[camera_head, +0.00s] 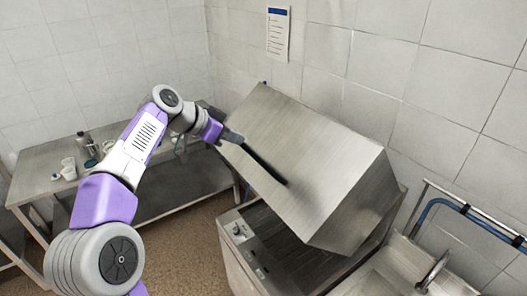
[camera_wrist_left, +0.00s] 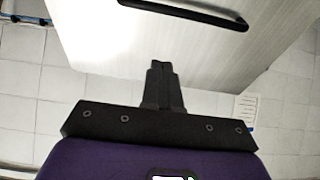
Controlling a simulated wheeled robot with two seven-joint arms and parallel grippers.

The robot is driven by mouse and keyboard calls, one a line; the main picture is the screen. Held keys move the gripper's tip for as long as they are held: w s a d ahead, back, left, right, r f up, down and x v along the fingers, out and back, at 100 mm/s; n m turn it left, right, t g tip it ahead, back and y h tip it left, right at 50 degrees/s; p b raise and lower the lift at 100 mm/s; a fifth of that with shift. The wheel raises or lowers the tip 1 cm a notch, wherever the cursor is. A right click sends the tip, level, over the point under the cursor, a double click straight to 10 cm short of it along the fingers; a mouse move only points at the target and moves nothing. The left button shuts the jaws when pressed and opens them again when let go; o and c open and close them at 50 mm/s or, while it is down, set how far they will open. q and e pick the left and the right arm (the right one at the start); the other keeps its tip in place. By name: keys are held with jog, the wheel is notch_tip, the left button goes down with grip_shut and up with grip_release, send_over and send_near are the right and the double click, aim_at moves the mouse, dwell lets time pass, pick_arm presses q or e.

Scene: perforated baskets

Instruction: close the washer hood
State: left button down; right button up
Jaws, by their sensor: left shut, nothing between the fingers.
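The washer hood (camera_head: 305,155) is a grey brushed-metal box, raised and tilted above the washer base (camera_head: 285,255). A dark bar handle (camera_head: 264,164) runs along its front face. My left gripper (camera_head: 238,137) is near the upper left end of the handle, in front of the hood's face. In the left wrist view, its fingers (camera_wrist_left: 160,68) are together and empty, pointing at the hood panel (camera_wrist_left: 205,50). The handle (camera_wrist_left: 185,12) lies beyond the fingertips there, apart from them in the picture. I cannot tell whether the fingers touch the hood. My right gripper is not in view.
A metal table (camera_head: 50,160) with white cups (camera_head: 68,170) and a bottle stands at the left. A sink with a tap (camera_head: 434,268) and a blue hose (camera_head: 450,204) are at the right. A paper notice (camera_head: 278,35) hangs on the tiled wall. Brown floor lies between table and washer.

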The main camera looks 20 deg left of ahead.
pick_arm(q)
jog(key=w+d+f+p, duration=0.1)
jog(key=w+d+f, duration=0.3)
jog(key=f, duration=0.5)
jog(key=shift+w+d+f+p, duration=0.15)
jog(key=shift+w+f+p, duration=0.2)
jog(key=shift+w, duration=0.3)
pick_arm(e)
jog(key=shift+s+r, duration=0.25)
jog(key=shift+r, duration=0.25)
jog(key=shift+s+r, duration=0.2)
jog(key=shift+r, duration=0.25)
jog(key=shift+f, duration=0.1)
